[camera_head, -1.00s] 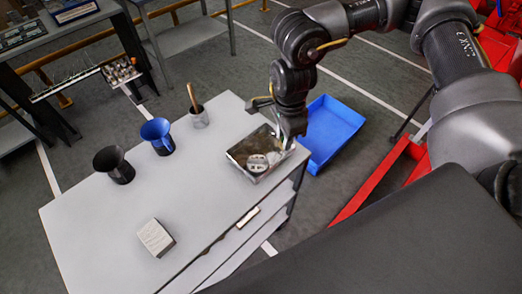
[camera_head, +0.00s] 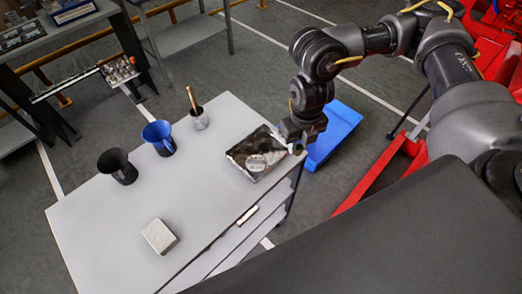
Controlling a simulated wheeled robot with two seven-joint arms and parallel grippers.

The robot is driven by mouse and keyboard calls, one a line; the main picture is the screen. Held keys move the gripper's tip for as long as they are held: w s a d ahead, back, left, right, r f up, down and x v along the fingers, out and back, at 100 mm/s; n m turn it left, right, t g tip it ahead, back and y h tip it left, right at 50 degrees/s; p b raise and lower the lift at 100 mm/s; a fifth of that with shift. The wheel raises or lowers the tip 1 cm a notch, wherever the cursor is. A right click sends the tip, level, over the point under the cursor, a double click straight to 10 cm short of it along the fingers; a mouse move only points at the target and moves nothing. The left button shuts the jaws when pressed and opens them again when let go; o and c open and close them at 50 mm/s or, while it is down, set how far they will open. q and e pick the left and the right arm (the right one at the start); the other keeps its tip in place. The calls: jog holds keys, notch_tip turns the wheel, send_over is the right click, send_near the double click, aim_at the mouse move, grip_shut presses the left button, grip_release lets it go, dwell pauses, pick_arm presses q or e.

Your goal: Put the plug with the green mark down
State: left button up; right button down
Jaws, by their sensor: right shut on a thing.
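My right gripper (camera_head: 297,143) is at the right edge of the grey cart top, beside a shallow metal tray (camera_head: 238,157). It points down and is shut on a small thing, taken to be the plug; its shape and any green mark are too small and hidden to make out. Round metal parts (camera_head: 257,163) lie in the tray, too blurred to tell apart. My left gripper is not in view.
On the cart (camera_head: 200,215) stand a black funnel-like cup (camera_head: 117,165), a blue one (camera_head: 159,137), a small pot with a brush (camera_head: 199,117) and a pale box (camera_head: 158,236). A blue bin (camera_head: 333,133) is on the floor behind my gripper. The cart's middle is clear.

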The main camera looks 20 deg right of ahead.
jog(key=w+f, duration=0.3)
jog(key=w, duration=0.1)
jog(key=w+f+p, duration=0.1)
jog(key=w+f, duration=0.1)
jog(key=w, duration=0.2)
jog(key=w+a+f+p, duration=0.1)
jog(key=w+f, duration=0.2)
jog(key=w, duration=0.1)
jog(key=shift+w+a+f, duration=0.1)
jog(key=shift+w+f, duration=0.2)
jog(key=shift+w, duration=0.1)
jog(key=shift+w+a+f, duration=0.1)
jog(key=shift+w+f, duration=0.3)
jog(key=shift+f, duration=0.15)
notch_tip(320, 180, down, 2)
jog(key=shift+f+p, duration=0.15)
jog(key=shift+p, duration=0.2)
jog(key=shift+w+f, duration=0.1)
jog(key=shift+f, duration=0.35)
jog(key=shift+f, duration=0.1)
jog(key=c, duration=1.2)
grip_release()
